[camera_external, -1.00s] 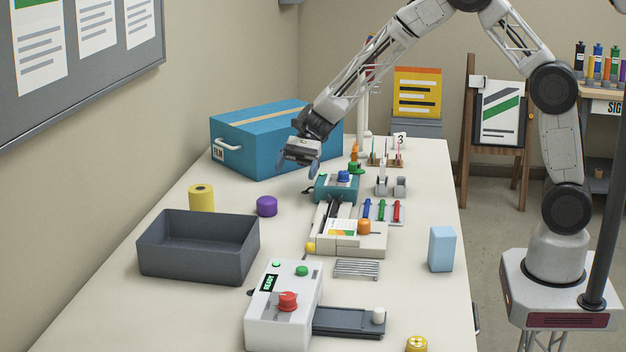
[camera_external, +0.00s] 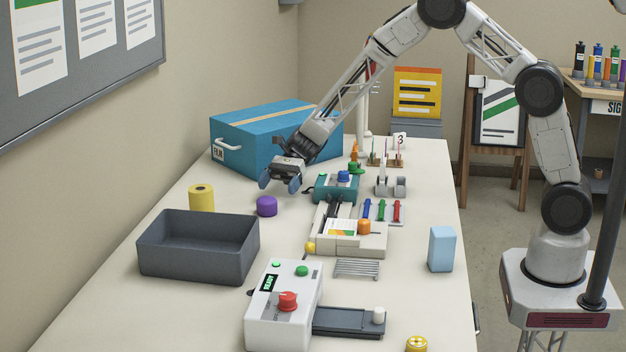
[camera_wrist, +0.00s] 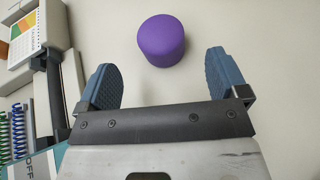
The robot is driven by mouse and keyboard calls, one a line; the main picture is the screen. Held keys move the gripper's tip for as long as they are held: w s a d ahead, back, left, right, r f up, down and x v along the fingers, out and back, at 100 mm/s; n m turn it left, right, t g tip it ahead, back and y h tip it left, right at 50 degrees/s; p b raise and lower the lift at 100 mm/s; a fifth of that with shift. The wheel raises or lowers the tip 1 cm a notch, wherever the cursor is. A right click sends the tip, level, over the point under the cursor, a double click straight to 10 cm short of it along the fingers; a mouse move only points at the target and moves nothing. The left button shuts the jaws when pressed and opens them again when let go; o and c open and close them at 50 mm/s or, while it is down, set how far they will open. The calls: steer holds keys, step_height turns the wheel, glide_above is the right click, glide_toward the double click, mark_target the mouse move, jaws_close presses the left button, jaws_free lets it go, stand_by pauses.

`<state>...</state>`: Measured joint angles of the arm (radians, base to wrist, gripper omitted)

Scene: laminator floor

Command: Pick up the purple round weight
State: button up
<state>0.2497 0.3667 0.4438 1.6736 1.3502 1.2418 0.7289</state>
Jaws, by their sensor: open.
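The purple round weight (camera_external: 267,206) is a short cylinder standing upright on the table, between the yellow roll and the laminating machines. My gripper (camera_external: 280,183) is open and empty, above the table just behind and slightly right of the weight. In the wrist view the weight (camera_wrist: 161,40) lies beyond the blue fingertips of my gripper (camera_wrist: 160,78), roughly centred between them. The fingers do not touch it, and the whole weight is visible there.
A dark grey bin (camera_external: 198,262) and a yellow roll (camera_external: 201,198) stand left of the weight. A blue box (camera_external: 250,140) is behind my gripper. A teal device (camera_external: 337,188) and a beige machine (camera_external: 350,238) stand to the right. Bare table surrounds the weight.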

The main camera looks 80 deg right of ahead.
mark_target(267, 198)
steer(key=shift+x, duration=0.9)
steer(key=shift+x, duration=2.6)
steer(key=shift+f, duration=0.1)
steer(key=c, duration=1.2)
steer(key=shift+r, duration=5.05)
steer(key=shift+w+r, duration=0.1)
steer(key=shift+r, duration=0.05)
